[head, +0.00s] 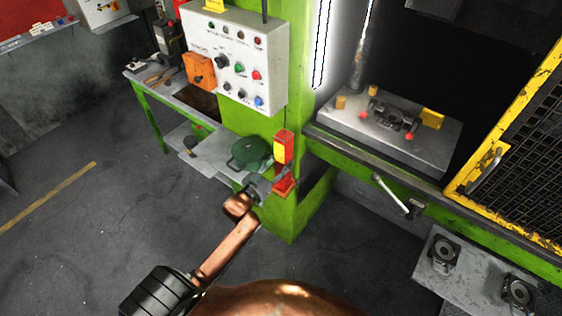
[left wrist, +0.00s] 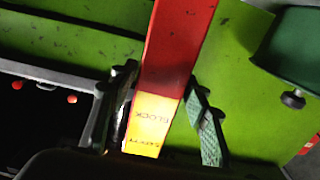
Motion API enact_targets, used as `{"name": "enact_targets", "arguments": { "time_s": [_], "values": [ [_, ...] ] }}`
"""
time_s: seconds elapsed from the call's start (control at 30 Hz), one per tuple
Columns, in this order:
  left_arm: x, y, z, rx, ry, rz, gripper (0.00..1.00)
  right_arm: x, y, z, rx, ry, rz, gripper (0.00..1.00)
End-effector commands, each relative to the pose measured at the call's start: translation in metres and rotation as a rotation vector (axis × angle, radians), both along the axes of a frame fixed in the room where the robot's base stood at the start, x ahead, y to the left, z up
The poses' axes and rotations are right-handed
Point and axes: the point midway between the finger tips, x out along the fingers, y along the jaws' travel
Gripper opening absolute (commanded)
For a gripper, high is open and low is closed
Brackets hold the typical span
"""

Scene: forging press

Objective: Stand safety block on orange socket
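The safety block is a red bar with a yellow label (head: 284,152), upright against the green press column. In the left wrist view the red bar (left wrist: 172,50) and its yellow lettered label run between my fingers. My left gripper (head: 270,182) is at the block's lower part in the head view. In the left wrist view its fingers (left wrist: 162,112) stand on both sides of the block, with a visible gap on the right. On the press bed (head: 350,125) are small orange-brown posts (head: 341,102) and a yellow-orange piece (head: 432,118). I cannot tell which is the orange socket. My right gripper is not visible.
A dark green pot (head: 250,152) sits on the low shelf beside the block. A control panel (head: 235,55) hangs above. A lever (head: 392,195) sticks out below the bed. A yellow-framed mesh guard (head: 520,120) stands at right. The floor at left is clear.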

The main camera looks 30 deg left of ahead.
Motion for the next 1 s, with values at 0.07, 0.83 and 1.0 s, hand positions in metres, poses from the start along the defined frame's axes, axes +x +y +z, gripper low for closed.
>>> {"name": "enact_targets", "arguments": {
  "time_s": [0.07,0.83,1.0],
  "values": [
    [0.000,0.000,0.000,0.000,0.000,0.000,0.51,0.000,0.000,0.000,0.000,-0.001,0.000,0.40],
    [-0.069,0.006,0.001,-0.001,0.003,0.001,0.54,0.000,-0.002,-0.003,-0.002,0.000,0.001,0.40],
    [-0.099,0.008,0.001,-0.001,0.002,0.001,0.54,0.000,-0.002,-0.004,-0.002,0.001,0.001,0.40]
  ]
}}
